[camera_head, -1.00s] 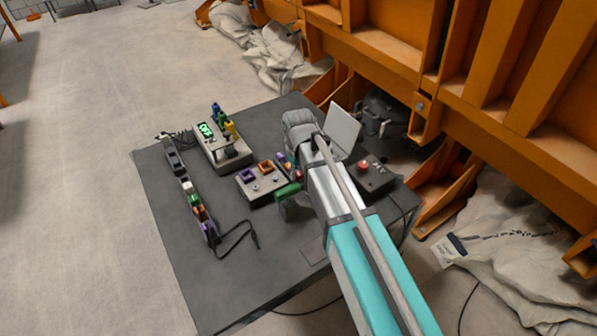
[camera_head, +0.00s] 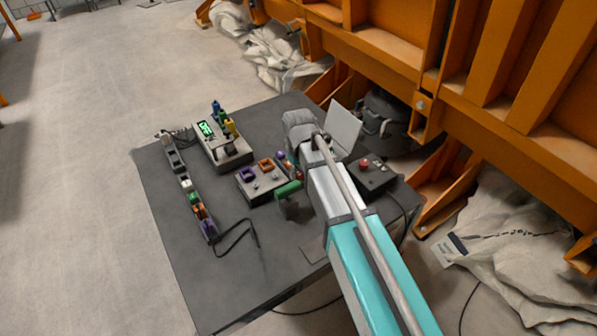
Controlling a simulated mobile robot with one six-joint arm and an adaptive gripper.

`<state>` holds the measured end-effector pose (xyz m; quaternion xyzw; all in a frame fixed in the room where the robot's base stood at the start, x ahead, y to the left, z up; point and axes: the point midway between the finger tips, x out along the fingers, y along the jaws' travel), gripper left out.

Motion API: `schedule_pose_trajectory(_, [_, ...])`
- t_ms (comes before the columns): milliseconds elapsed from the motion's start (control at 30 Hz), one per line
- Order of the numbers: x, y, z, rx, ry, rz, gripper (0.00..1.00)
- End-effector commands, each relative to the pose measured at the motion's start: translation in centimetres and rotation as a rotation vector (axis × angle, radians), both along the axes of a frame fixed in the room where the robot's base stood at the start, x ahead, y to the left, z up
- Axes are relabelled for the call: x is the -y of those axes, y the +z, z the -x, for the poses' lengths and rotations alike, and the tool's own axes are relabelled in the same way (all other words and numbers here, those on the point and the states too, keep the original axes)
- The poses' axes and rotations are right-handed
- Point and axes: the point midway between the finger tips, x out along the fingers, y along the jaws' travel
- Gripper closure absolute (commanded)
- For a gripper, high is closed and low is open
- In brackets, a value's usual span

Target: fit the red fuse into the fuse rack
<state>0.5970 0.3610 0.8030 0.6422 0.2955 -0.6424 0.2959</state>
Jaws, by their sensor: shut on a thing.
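My arm reaches in from the lower right, and its grey wrist end (camera_head: 300,128) hangs over the back right of the dark table. My gripper's fingers are hidden behind my own arm, so what they hold does not show. A small red piece (camera_head: 299,176) shows at the left edge of my arm, at the end of a short row with a purple piece (camera_head: 281,155). I cannot tell whether it is the red fuse. No part in view can be surely told as the fuse rack; my arm covers part of this area.
On the dark table (camera_head: 255,285) stand a strip with coloured plugs (camera_head: 208,228), a green-display box (camera_head: 224,150), a box with purple and orange sockets (camera_head: 263,184), a green handle (camera_head: 289,188) and a red-button box (camera_head: 372,176). The front of the table is mostly clear. Orange steelwork (camera_head: 480,85) rises behind.

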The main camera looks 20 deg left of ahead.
Motion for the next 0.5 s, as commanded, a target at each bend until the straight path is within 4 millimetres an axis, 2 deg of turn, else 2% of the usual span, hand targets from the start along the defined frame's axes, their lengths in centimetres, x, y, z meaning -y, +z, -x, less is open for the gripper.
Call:
schedule_pose_trajectory(300, [-0.01, -0.64, 0.02, 0.0, 0.0, 0.0, 1.0])
schedule_pose_trajectory(333, [-0.01, -0.58, 0.02, 0.0, 0.0, 0.0, 0.59])
schedule_pose_trajectory(500, [-0.02, -0.54, 0.02, 0.0, 0.0, 0.0, 0.27])
